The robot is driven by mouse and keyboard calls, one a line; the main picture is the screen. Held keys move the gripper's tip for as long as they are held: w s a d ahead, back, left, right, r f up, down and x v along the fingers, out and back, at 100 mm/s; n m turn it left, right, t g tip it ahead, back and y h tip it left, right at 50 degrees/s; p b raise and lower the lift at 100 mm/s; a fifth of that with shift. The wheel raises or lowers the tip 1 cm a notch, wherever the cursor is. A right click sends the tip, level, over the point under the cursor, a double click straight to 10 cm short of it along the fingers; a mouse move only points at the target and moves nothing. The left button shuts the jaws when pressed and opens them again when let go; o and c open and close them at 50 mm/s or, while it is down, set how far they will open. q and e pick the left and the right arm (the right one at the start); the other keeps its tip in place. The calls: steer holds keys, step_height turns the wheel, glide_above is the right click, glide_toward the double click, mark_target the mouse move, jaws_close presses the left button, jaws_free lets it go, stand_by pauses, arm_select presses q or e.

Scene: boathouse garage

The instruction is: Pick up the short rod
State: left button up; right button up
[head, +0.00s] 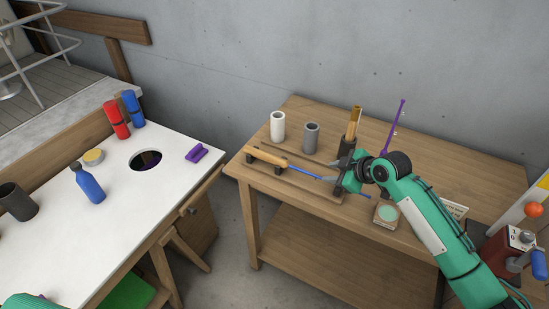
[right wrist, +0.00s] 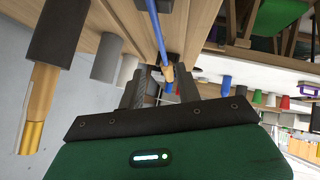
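A thin blue rod with a tan handle (head: 266,157) lies on low dark supports on the wooden table. Its blue shaft runs to my right gripper (head: 333,174) and shows again beyond it. In the right wrist view the blue shaft (right wrist: 156,32) runs down to the gap between the fingers, with a small tan piece on it. My right gripper looks open, its fingers apart on either side of the rod. A purple rod (head: 396,122) stands upright behind the gripper. Which rod is shorter I cannot tell. My left gripper is out of view.
A white cup (head: 277,126), a grey cup (head: 311,136) and a dark holder with a gold-tipped handle (head: 354,122) stand close behind. A small box with a green top (head: 386,214) is in front. The white counter (head: 135,215) holds bottles.

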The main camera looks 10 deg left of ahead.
mark_target(312, 174)
steer(key=x, duration=0.2)
steer(key=shift+w+a+f, duration=0.2)
steer(key=shift+f, duration=0.05)
steer(key=shift+w+a+f+p, duration=0.1)
steer(key=shift+a+f+p, duration=0.15)
steer(key=shift+p, duration=0.3)
steer(key=p+x, duration=0.1)
steer(key=x, duration=0.2)
steer(key=shift+a, duration=0.3)
steer(key=shift+w+a+f+p, duration=0.25)
steer(key=shift+a+f+p, duration=0.1)
steer(key=shift+f, duration=0.15)
steer(key=shift+d, duration=0.1)
jaws_close()
